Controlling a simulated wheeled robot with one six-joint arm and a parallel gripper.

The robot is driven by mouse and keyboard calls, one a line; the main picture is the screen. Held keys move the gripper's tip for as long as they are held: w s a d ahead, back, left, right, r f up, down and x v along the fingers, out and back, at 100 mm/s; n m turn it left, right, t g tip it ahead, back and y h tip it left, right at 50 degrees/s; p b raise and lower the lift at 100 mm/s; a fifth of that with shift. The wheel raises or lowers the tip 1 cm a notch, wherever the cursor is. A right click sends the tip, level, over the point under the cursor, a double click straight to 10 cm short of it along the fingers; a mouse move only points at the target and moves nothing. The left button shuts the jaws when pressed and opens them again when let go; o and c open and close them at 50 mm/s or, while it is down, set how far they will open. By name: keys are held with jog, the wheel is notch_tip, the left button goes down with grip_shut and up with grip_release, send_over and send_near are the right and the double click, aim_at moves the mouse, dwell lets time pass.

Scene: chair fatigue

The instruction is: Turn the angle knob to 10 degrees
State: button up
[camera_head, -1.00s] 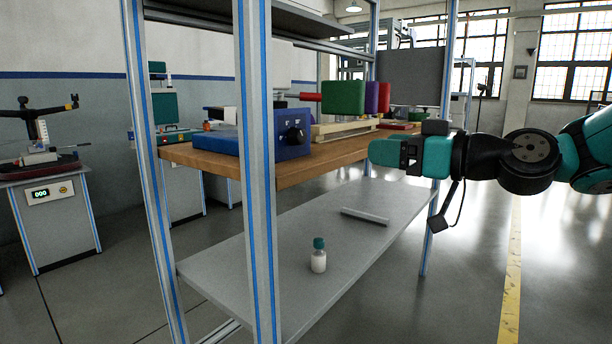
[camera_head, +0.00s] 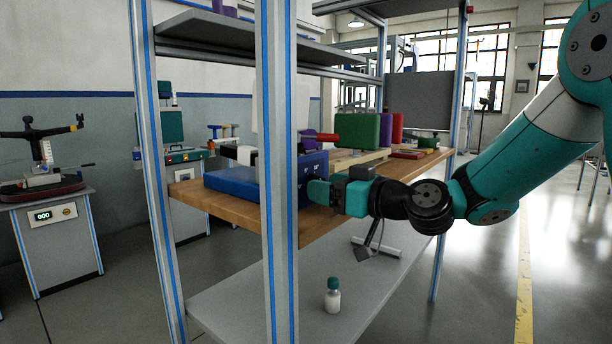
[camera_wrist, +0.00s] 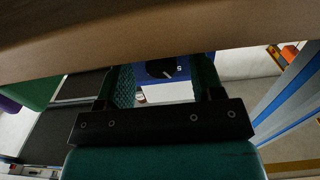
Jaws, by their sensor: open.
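The angle knob is a round black knob (camera_wrist: 161,68) with a light pointer line, on the blue face of a device. In the wrist view it sits between and ahead of the two green fingers of my gripper (camera_wrist: 163,85). The fingers are apart. In the head view the blue device (camera_head: 233,181) stands on the wooden bench top, and my gripper (camera_head: 318,190) is at its right face, hiding the knob. I cannot tell whether the fingers touch the knob. The angle it points to is too small to read.
The wooden bench top (camera_head: 225,207) runs close to my gripper. A metal frame post (camera_head: 279,240) stands in front of the device. A green block (camera_head: 357,131) and other coloured blocks stand behind. A capped bottle (camera_head: 332,296) stands on the lower shelf.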

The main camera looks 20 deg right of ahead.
jog(key=shift+w+a, duration=0.25)
jog(key=shift+w, duration=0.1)
jog(key=shift+c, duration=0.4)
jog(key=c, duration=0.8)
jog(key=shift+c, duration=0.2)
jog(key=shift+a+m, duration=0.1)
jog(key=shift+m, duration=0.2)
jog(key=m+p, duration=0.1)
jog(key=m, duration=0.4)
jog(key=shift+m, duration=0.3)
jog(key=m+p, duration=0.1)
jog(key=m, duration=0.4)
jog(key=shift+s+p, duration=0.1)
jog(key=shift+p, duration=0.3)
jog(key=shift+m, duration=0.3)
